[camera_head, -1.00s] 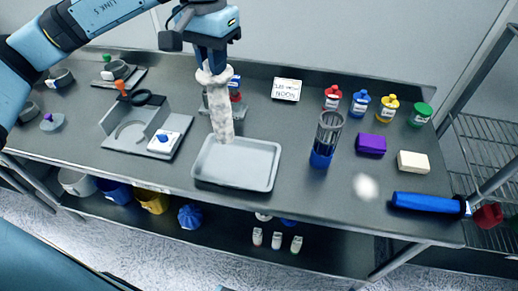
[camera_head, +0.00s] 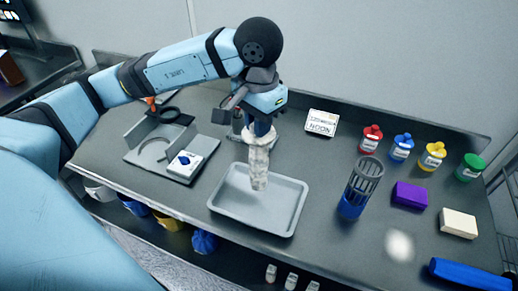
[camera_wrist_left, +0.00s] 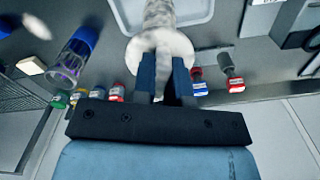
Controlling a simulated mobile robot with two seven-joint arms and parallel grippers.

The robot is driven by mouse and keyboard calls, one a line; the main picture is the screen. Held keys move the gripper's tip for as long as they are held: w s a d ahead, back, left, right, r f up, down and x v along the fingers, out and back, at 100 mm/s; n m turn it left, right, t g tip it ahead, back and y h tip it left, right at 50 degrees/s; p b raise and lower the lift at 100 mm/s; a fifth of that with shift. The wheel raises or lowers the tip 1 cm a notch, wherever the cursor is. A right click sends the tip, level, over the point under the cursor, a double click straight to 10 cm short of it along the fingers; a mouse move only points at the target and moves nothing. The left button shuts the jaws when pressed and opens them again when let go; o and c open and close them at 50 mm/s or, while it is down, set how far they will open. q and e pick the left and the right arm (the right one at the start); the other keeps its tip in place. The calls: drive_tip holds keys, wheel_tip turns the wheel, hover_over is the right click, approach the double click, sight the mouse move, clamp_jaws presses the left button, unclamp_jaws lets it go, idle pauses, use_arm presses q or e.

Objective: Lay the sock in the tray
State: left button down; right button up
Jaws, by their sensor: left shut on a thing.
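My left gripper (camera_head: 263,130) is shut on the upper end of a pale, mottled sock (camera_head: 258,165), which hangs down nearly upright. The sock's lower end appears over the back half of the grey tray (camera_head: 250,217); I cannot tell whether it touches the tray floor. In the left wrist view the sock's wide white cuff (camera_wrist_left: 160,44) sits between the two finger tips (camera_wrist_left: 162,68), and part of the tray (camera_wrist_left: 197,10) shows beyond it. The rest of the tray is empty. My right gripper is not in view.
A clear cylinder with a blue base (camera_head: 360,187) stands right of the tray. A grey fixture (camera_head: 160,140) stands left. Purple (camera_head: 410,195) and cream (camera_head: 458,223) blocks and several colour-capped bottles (camera_head: 402,147) are farther right. A label card (camera_head: 321,122) lies behind.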

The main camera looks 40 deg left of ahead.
sight(259, 151)
use_arm(q)
wheel_tip(259, 151, down, 8)
drive_tip(key=shift+r, duration=0.2)
drive_tip(key=shift+f, duration=0.1)
drive_tip(key=shift+f, duration=0.15)
drive_tip(key=c, duration=1.1)
unclamp_jaws()
drive_tip(key=shift+c, duration=0.2)
